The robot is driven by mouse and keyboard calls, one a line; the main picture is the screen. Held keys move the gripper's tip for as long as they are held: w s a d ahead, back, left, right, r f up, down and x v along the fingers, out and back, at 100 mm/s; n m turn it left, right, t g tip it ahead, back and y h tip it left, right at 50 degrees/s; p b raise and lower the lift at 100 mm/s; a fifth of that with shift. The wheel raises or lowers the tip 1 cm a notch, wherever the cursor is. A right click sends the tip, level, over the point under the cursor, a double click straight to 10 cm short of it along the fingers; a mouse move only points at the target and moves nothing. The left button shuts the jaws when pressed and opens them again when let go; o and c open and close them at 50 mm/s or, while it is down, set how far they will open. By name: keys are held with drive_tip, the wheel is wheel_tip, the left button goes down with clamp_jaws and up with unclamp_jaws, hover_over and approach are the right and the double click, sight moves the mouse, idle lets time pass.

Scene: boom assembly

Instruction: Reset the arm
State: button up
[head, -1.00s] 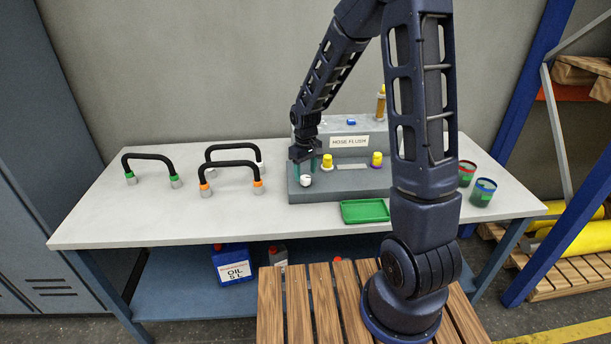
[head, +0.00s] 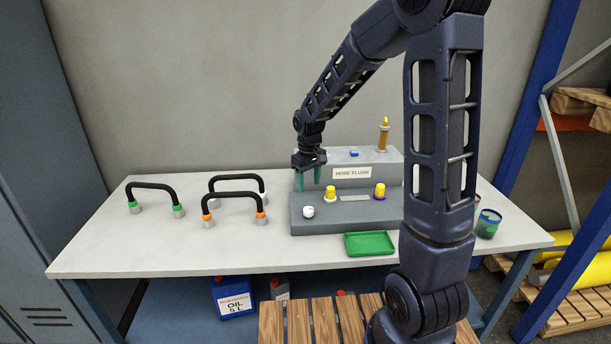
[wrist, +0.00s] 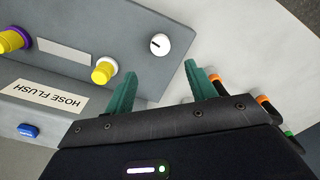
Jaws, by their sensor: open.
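My gripper (head: 310,179) is open and empty, with its two teal fingers apart and pointing down. It hangs above the left end of the grey hose flush station (head: 340,215), near the white knob (head: 308,211). In the wrist view the teal fingers (wrist: 158,88) show spread with nothing between them. The white knob (wrist: 159,44) lies beyond the fingertips there, and a yellow cap (wrist: 104,71) is left of the fingers. I cannot tell the exact height of the fingers above the station.
Three black hoses stand left: one with green ends (head: 153,186), one with orange ends (head: 233,192), one behind (head: 237,178). A green tray (head: 369,244) lies in front of the station. A cup (head: 487,224) stands right. The white tabletop (head: 130,245) is clear at front left.

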drive_tip(key=s+d+r+m+t, duration=0.2)
drive_tip(key=s+d+r+m, duration=0.1)
drive_tip(key=s+d+r, duration=0.5)
drive_tip(key=s+d+r+m+t, duration=0.2)
drive_tip(key=s+d+r+m, duration=0.2)
drive_tip(key=s+d+r, duration=0.5)
drive_tip(key=s+d, duration=0.2)
drive_tip(key=s, duration=0.3)
drive_tip(key=shift+s+d+t, duration=0.25)
drive_tip(key=shift+s+t, duration=0.05)
idle(2.3)
